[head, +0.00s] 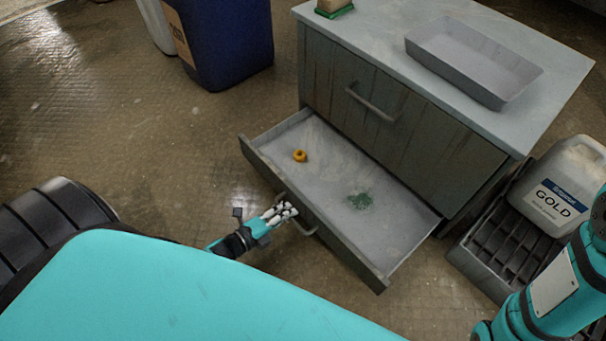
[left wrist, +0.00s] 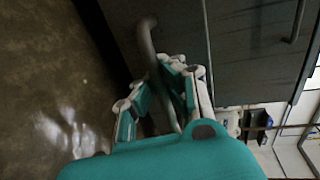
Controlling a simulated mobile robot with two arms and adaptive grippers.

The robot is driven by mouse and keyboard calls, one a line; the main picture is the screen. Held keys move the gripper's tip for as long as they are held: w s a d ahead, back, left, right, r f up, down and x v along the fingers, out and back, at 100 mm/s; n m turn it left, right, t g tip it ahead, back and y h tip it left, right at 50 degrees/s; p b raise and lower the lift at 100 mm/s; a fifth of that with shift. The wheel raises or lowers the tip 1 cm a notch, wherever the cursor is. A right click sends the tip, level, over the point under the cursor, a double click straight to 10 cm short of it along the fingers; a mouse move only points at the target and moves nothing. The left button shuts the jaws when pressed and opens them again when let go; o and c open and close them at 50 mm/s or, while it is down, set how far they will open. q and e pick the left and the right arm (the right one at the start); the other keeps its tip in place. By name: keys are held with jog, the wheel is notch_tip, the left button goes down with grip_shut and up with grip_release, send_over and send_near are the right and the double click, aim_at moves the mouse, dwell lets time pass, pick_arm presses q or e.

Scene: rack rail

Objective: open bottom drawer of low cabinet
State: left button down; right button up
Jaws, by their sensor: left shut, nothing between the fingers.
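The low cabinet (head: 330,62) has grey-green fronts and a pale top. Its bottom drawer (head: 330,235) stands pulled well out, with its inside showing. The bottom drawer's curved handle (head: 310,232) is on the drawer front, and a bar handle also shows in the left wrist view (left wrist: 147,42). My left gripper (head: 288,212) is at this handle, shut with nothing held between its fingers. The fingers show close beside the handle in the left wrist view (left wrist: 160,88); exact contact is unclear. The upper drawer, with its handle (head: 370,104), is closed. My right gripper is out of view.
A grey tray (head: 425,46) sits on the cabinet top. A white jug (head: 560,180) stands on a dark crate (head: 480,255) at right; a blue container (head: 228,40) stands at back left.

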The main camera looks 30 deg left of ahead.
pick_arm(q)
jog(key=f+p+v, duration=0.1)
jog(key=v, duration=0.5)
jog(key=shift+s, duration=0.3)
jog(key=shift+a+f, duration=0.1)
jog(key=shift+a, duration=0.05)
jog(key=c, duration=1.4)
grip_release()
jog(key=shift+v, duration=6)
